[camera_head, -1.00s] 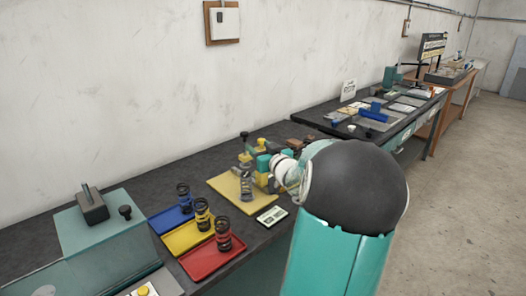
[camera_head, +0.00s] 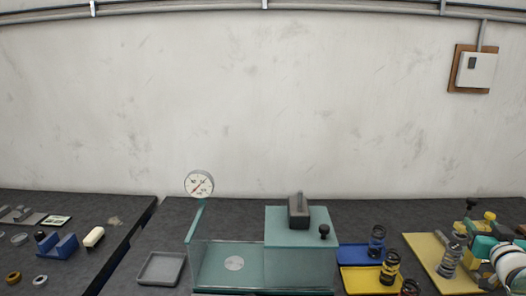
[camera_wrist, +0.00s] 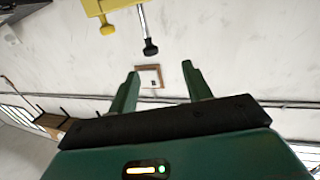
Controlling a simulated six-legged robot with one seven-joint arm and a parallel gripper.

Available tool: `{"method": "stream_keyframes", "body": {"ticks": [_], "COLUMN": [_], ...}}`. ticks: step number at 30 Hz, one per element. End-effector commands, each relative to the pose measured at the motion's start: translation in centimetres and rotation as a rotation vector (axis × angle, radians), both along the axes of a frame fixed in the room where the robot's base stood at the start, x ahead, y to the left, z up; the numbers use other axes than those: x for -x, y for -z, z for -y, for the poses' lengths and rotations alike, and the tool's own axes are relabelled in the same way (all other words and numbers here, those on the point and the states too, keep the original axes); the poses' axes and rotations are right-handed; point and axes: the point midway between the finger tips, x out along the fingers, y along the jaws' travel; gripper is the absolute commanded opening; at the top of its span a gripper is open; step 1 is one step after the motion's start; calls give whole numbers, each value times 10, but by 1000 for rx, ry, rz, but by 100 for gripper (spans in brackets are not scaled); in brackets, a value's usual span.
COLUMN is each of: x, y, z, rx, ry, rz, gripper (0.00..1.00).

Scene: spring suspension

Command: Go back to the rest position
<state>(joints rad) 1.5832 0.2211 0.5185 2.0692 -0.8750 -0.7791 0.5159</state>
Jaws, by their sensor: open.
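My gripper (camera_wrist: 161,78) shows in the wrist view with its two green fingers spread wide and nothing between them. Beyond the fingers is the wall with a small wood-backed box (camera_wrist: 149,76), far behind the gap. In the head view, only a white and teal part of my arm (camera_head: 508,262) shows at the right edge, in front of the yellow board (camera_head: 425,248). The gripper's fingers cannot be made out there. A coil spring (camera_head: 450,258) stands on that board, beside the arm.
Blue (camera_head: 352,256) and yellow (camera_head: 358,281) trays hold dark springs. A yellow part with knobs (camera_wrist: 107,8) hangs into the wrist view's top.

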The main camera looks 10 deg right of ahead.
Motion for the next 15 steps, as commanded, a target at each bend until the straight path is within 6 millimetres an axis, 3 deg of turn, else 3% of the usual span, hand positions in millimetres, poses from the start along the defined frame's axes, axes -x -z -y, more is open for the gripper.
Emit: {"method": "stream_keyframes", "body": {"ticks": [1,6,10,15], "x": [-15,-49,-63,-66], "y": [-3,-4,-6,-9], "z": [-16,-72,-119,-184], "rx": [7,19,24,17], "ry": [-4,19,33,36], "rz": [-33,-180,-282,-401], "gripper": [49,49,49,49]}}
